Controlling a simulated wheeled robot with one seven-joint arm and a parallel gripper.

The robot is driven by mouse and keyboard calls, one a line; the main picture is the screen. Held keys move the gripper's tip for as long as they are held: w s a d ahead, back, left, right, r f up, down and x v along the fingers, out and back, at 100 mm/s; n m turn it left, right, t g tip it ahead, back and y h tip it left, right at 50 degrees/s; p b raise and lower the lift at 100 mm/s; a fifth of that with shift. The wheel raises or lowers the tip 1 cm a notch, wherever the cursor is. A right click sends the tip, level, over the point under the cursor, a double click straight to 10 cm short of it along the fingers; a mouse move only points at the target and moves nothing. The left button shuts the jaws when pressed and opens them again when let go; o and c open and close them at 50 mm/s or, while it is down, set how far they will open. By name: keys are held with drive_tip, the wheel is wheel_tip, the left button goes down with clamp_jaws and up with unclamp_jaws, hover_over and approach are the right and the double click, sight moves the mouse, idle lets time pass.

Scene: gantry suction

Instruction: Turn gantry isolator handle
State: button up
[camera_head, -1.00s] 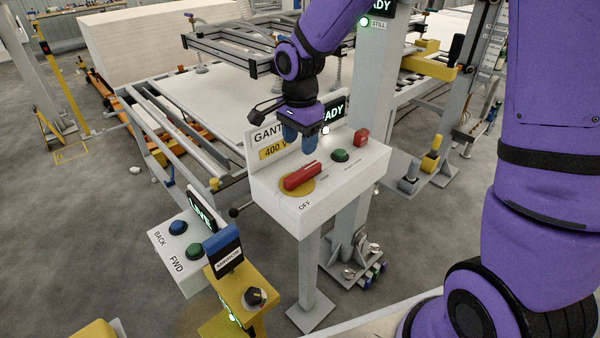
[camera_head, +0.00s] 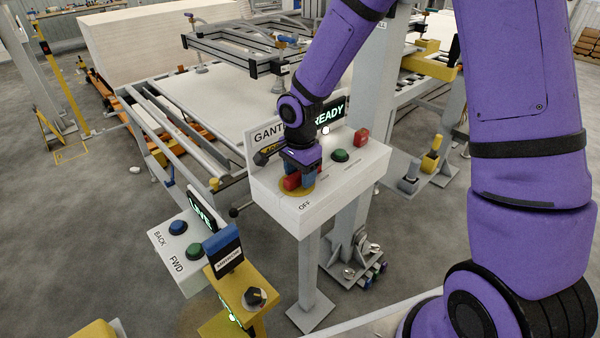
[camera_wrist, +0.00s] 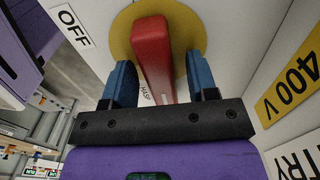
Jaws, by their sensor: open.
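The red isolator handle (camera_wrist: 151,55) sits on a round yellow plate (camera_wrist: 122,31) in the wrist view, beside an OFF label (camera_wrist: 73,27). In the head view the red handle (camera_head: 291,183) shows on the white gantry box (camera_head: 265,196), mostly hidden by my gripper. My gripper (camera_wrist: 158,80) is open, with one blue finger on each side of the handle.
A green button (camera_head: 340,155) and a red button (camera_head: 361,137) stand on the same box, right of my gripper. A READY screen (camera_head: 329,114) is behind. A lower left box has a blue button (camera_head: 178,227) and a green button (camera_head: 194,251). A yellow post (camera_head: 236,289) carries a black knob.

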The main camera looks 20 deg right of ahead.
clamp_jaws()
drive_tip(key=shift+m, duration=0.3)
drive_tip(key=m, duration=0.5)
drive_tip(key=shift+s+m, duration=0.25)
drive_tip(key=shift+m, duration=0.05)
drive_tip(key=m, duration=0.5)
drive_tip(key=shift+s+m, duration=0.25)
drive_tip(key=shift+m, duration=0.05)
unclamp_jaws()
drive_tip(key=shift+r, duration=0.1)
